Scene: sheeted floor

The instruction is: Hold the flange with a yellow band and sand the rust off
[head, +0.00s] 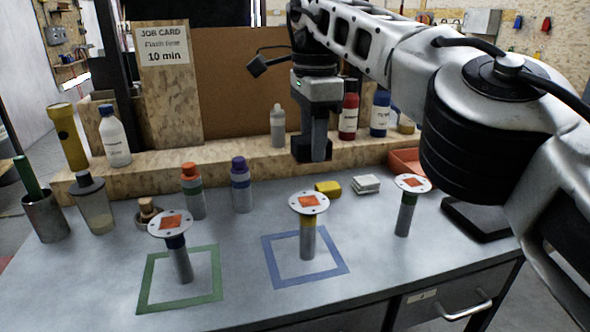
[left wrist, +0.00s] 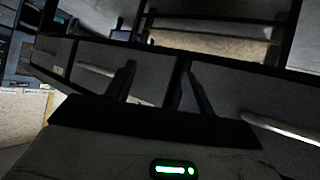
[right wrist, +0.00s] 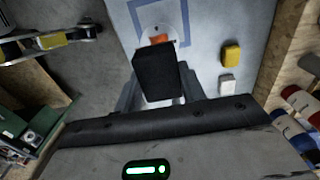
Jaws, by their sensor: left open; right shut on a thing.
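The yellow-banded flange (head: 308,228) stands upright inside the blue square outline (head: 274,262), with an orange rust patch on its pale round top. A flange with a dark blue band (head: 181,255) stands in the green outline (head: 150,290). A third flange (head: 404,215) with a grey stem stands to the right. My right gripper (head: 312,150) is shut on a dark block (right wrist: 160,75), above and behind the yellow-banded flange, apart from it. In the right wrist view the block partly covers a rust patch (right wrist: 160,39). My left gripper (left wrist: 155,90) is open and empty, facing drawer fronts.
A yellow sponge-like block (head: 327,188) and a white stack (head: 366,184) lie behind the flanges. Bottles (head: 242,185), a jar (head: 94,205) and a metal cup (head: 45,217) stand at left. A wooden ledge (head: 260,152) runs behind. The front of the bench is clear.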

